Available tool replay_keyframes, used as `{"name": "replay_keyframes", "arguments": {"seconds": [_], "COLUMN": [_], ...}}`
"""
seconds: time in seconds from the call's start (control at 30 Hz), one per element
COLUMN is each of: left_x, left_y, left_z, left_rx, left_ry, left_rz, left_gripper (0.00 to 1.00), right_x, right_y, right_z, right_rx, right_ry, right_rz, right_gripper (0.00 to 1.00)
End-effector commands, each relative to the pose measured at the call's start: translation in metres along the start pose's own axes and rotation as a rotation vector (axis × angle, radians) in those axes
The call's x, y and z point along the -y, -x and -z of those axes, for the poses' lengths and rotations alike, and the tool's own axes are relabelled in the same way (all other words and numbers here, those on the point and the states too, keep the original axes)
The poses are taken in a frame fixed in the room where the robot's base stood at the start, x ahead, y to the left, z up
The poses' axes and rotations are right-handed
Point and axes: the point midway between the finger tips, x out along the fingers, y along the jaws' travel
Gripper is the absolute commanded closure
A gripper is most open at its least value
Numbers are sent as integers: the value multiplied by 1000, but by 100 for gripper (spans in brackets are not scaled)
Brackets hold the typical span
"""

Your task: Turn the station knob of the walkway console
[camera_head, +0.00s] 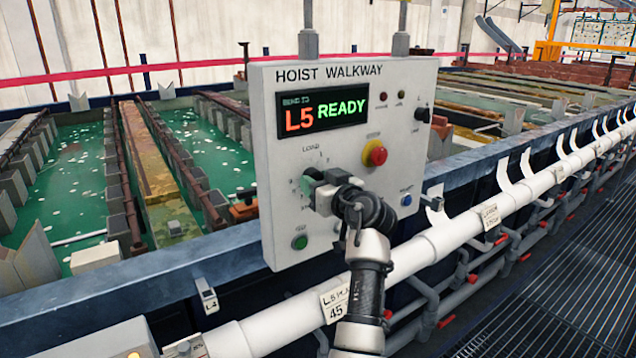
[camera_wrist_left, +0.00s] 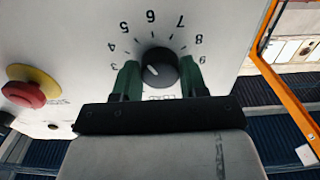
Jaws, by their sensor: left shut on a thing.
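The walkway console (camera_head: 345,75) is a pale grey panel labelled HOIST WALKWAY. Its display (camera_head: 322,110) reads "L5 READY". My left gripper (camera_head: 312,186) is at the panel's lower left and hides most of the station knob there. In the left wrist view the black round station knob (camera_wrist_left: 160,67) sits between the green fingers of my left gripper (camera_wrist_left: 160,82), which is shut on it. Dial numbers from 3 to 9 arc around the knob, upside down. A small white mark shows on the knob's left part; I cannot tell its exact number. My right gripper is out of view.
A red button on a yellow base (camera_head: 375,153) is right of the knob and also shows in the left wrist view (camera_wrist_left: 28,92). A green button (camera_head: 300,242) is below. A blue button (camera_head: 406,200) and a black switch (camera_head: 423,115) are farther right. A white pipe rail (camera_head: 450,235) runs in front.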

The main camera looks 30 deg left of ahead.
Motion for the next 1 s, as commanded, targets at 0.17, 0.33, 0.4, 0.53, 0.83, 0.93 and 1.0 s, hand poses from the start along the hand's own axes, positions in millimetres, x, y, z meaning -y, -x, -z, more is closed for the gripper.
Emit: {"name": "replay_keyframes", "arguments": {"seconds": [0.17, 0.33, 0.4, 0.53, 0.83, 0.93, 1.0], "left_x": [0, 1, 1, 1, 2, 2, 2], "left_y": [0, -1, -1, 0, -1, -1, 0], "left_z": [0, 1, 1, 1, 3, 3, 4], "left_rx": [-1, -2, -2, -2, -2, -2, -3], "left_ry": [-17, -79, -119, -219, -500, -597, -663], "left_rz": [1, 1, 1, 0, 1, 2, 1], "left_gripper": [81, 81, 81, 81, 81, 81, 81], "right_x": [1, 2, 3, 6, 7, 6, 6], "right_y": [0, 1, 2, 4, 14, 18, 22], "right_z": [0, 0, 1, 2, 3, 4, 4], "right_rx": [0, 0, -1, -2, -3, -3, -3], "right_ry": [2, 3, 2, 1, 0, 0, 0], "right_rz": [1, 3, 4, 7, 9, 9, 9], "right_gripper": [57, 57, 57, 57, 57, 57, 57]}}
